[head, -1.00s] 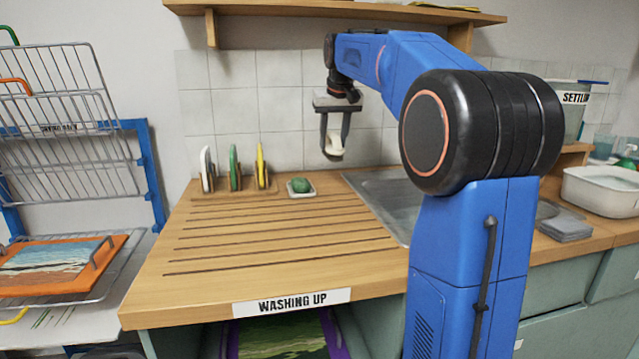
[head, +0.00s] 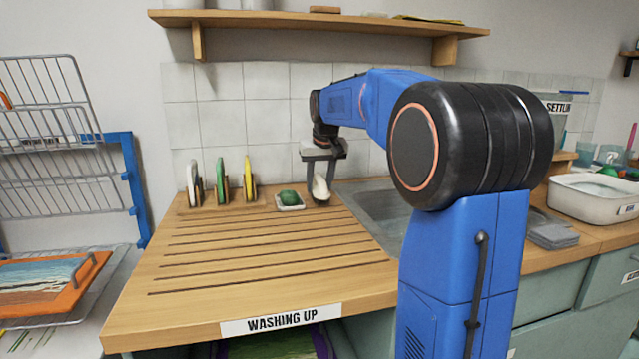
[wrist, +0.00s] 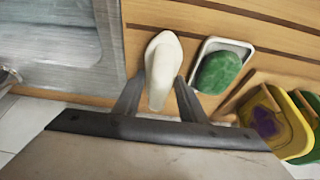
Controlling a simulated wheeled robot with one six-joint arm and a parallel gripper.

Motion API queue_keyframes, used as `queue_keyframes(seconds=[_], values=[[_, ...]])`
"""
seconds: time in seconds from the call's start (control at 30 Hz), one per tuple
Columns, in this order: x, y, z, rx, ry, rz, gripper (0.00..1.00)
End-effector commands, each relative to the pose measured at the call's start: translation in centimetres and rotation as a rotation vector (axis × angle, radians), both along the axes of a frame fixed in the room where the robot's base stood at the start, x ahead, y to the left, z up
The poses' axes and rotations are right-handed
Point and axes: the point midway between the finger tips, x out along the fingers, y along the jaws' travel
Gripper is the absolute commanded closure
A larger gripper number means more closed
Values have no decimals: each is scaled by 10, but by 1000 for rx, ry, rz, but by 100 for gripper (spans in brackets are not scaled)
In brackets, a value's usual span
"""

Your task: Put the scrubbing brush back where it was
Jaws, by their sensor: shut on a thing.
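The scrubbing brush (head: 320,189) is pale cream and elongated. My gripper (head: 320,178) is shut on it and points down at the back of the wooden draining board (head: 250,285). The brush hangs upright-ish, low over or on the board; I cannot tell whether it touches. In the wrist view the brush (wrist: 162,60) sits between the two fingers of my gripper (wrist: 158,92). Its bristles cannot be made out. It is just right of a small white dish (head: 291,207) with a green lump (head: 288,197), in the head view, apart from it.
A wooden rack (head: 222,207) with white, green and yellow upright items stands left of the dish. The metal sink (head: 372,205) lies to the right. A shelf (head: 320,22) runs above. The grooved board in front is clear. A wire drying rack (head: 55,130) stands at far left.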

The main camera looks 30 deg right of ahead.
Motion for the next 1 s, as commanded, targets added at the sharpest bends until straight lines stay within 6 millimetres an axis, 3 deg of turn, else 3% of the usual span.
queue_keyframes(seconds=[0.3,0.33,0.4,0.77,1.0], values=[[0,0,-2,0,-1,0,83],[0,0,-2,0,0,0,60],[0,0,-2,0,-1,0,44],[0,0,1,0,-1,0,44],[-11,3,30,-1,-3,0,44]])
